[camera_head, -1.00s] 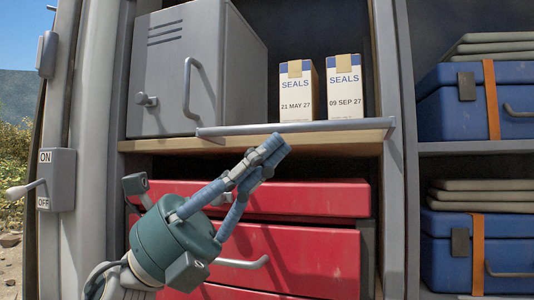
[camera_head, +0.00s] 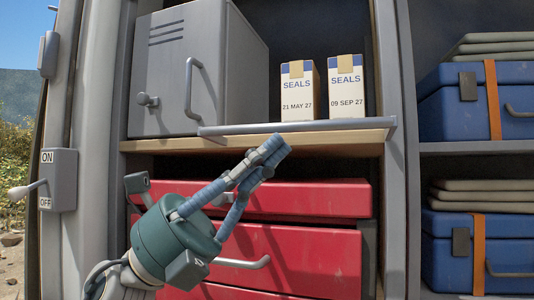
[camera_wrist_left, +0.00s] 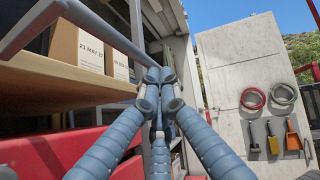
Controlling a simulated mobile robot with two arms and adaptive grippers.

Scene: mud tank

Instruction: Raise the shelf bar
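The shelf bar (camera_head: 300,127) is a grey round rail across the front edge of the wooden shelf (camera_head: 350,137). It lies low, level with the feet of the two seal boxes. In the left wrist view the bar (camera_wrist_left: 105,31) runs along the upper left, with a bend. My left gripper (camera_head: 272,150) has blue ribbed fingers and is just below the bar, in front of the shelf edge. In the left wrist view its fingertips (camera_wrist_left: 160,77) come together with nothing visible between them. The fingers do not hold the bar. My right gripper is not in view.
Two seal boxes (camera_head: 297,92) (camera_head: 346,88) and a grey locker (camera_head: 175,75) stand on the shelf. Red drawers (camera_head: 310,250) are below it. A switch (camera_head: 57,180) is on the left post. Blue cases (camera_head: 455,112) fill the right bay.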

